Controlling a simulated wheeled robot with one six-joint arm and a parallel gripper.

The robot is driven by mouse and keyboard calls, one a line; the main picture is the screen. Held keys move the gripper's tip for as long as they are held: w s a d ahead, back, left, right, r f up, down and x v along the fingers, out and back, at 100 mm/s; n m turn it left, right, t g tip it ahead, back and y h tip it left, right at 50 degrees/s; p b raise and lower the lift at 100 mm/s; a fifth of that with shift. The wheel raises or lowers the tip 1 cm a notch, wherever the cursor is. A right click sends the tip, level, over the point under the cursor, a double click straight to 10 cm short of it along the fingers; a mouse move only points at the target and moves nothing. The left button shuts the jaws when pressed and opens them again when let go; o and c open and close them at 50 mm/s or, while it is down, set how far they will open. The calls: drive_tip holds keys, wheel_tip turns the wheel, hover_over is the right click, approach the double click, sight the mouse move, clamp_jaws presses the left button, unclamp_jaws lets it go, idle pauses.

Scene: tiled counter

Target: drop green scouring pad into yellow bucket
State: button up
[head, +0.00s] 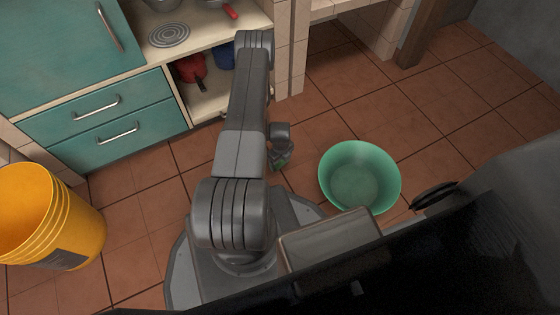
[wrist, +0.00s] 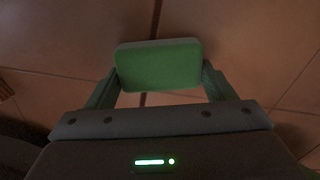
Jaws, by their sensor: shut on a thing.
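The green scouring pad (wrist: 158,66) is a rounded green block between the two fingers of my gripper (wrist: 158,80) in the wrist view. My gripper is shut on it, with tiled floor showing behind. In the head view, my gripper (head: 280,160) hangs beside my arm, left of the green basin, and only a bit of green shows at its tip. The yellow bucket (head: 75,225) stands on the floor at the far left of the head view, well apart from my gripper. Its inside is only partly visible.
A green basin (head: 385,170) sits on the floor just right of my gripper. Teal drawers (head: 100,120) and an open shelf with a red pot (head: 190,70) and a blue item (head: 224,56) stand behind. Tiled floor is clear between the bucket and my base.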

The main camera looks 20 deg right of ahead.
wheel_tip(320, 180, up, 10)
drive_tip(key=p, duration=0.3)
drive_tip(key=shift+f, duration=0.1)
